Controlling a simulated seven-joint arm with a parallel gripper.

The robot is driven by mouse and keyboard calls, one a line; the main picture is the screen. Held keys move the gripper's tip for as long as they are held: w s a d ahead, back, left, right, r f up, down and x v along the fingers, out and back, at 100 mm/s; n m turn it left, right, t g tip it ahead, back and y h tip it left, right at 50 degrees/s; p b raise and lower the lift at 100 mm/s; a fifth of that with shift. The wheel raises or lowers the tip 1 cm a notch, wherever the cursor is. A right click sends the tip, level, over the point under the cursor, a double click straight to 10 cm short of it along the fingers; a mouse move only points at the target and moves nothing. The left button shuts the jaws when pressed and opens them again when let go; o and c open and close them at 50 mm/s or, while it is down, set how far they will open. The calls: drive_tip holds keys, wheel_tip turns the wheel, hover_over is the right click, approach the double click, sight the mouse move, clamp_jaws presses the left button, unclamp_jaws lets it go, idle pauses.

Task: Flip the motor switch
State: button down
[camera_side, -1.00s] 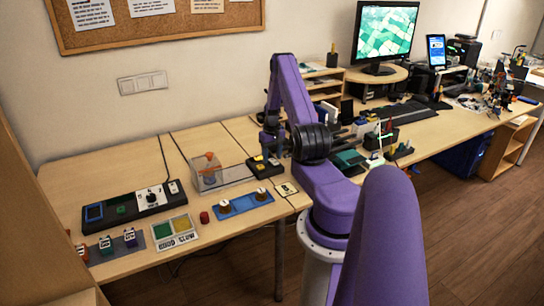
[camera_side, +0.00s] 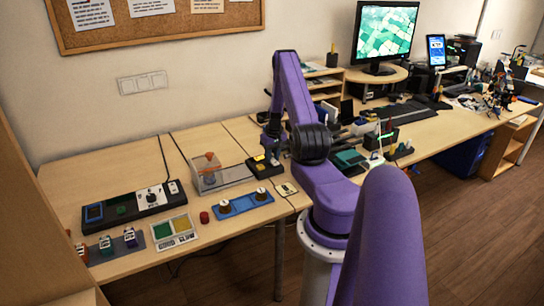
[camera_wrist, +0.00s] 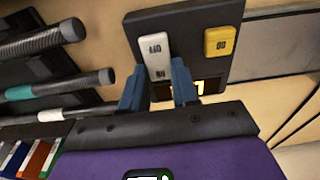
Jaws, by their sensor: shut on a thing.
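A dark control box (camera_side: 262,169) with yellow parts stands near the middle of the bench under my gripper (camera_side: 271,150) in the side view. In the wrist view the black panel of this box (camera_wrist: 195,30) carries a white switch (camera_wrist: 156,52) with small dark lettering, a yellow button (camera_wrist: 219,42) and a lit yellow display. The blue fingertips of my gripper (camera_wrist: 158,72) stand on either side of the lower part of the white switch, shut on it. The fingers partly cover the display. The switch itself is too small to make out in the side view.
A black panel with a dial (camera_side: 130,207) is farther left. Dark rods (camera_wrist: 40,42) lie left of my fingers in the wrist view.

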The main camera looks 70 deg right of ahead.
sight(277, 164)
drive_tip(key=shift+a+t+h, duration=0.15)
drive_tip(key=shift+t+h, duration=0.15)
drive_tip(key=c, duration=0.8)
unclamp_jaws()
drive_tip(key=shift+c, duration=0.2)
drive_tip(key=shift+r, duration=0.1)
wheel_tip(277, 164, up, 17)
drive_tip(key=s+a, duration=0.2)
drive_tip(key=shift+s+a, duration=0.2)
drive_tip(key=shift+s, duration=0.05)
